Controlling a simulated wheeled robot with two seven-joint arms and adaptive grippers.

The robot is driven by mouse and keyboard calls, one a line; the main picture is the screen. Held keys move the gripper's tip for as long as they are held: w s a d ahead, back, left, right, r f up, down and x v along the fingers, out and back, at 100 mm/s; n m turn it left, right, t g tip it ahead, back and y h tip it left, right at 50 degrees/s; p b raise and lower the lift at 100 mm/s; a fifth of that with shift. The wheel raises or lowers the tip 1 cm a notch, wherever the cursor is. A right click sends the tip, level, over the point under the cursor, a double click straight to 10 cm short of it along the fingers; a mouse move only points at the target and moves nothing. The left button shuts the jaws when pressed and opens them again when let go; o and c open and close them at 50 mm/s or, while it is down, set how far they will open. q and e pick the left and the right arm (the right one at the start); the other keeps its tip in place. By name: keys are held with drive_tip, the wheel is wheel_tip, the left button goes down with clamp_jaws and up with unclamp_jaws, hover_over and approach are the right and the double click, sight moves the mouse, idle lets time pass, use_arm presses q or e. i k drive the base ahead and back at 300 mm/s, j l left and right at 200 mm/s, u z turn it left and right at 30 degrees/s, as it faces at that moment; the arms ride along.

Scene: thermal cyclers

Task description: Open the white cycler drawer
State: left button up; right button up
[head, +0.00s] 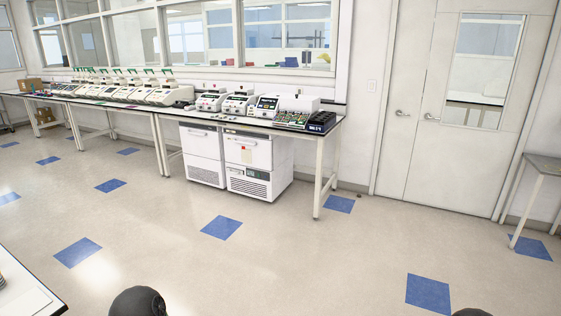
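Several white thermal cyclers stand on a long bench by the window wall, across the room. A row of pale cyclers (120,93) fills the left part of the bench. Nearer its right end are two white units with red marks, one on the left (211,101) and one beside it (238,104). A white unit with a dark screen (266,106) stands right of them. At this distance I cannot tell which one has the drawer, or whether any drawer is open. Neither of my grippers is in view; only dark rounded parts of mine show at the bottom edge.
Two white under-bench appliances (249,157) stand below the bench (333,128). Dark racks (319,122) sit at its right end. A small table (543,161) is at right, and a white tabletop corner (30,295) at lower left. The floor between is clear.

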sight(268, 112)
drive_tip(key=i+j+u, duration=0.1)
drive_tip(key=i+u, duration=0.35)
drive_tip(key=i, duration=2.55)
drive_tip(key=i+j+z, duration=0.1)
drive_tip(key=i, duration=0.95)
drive_tip(key=i+j, duration=0.1)
drive_tip(key=i, duration=1)
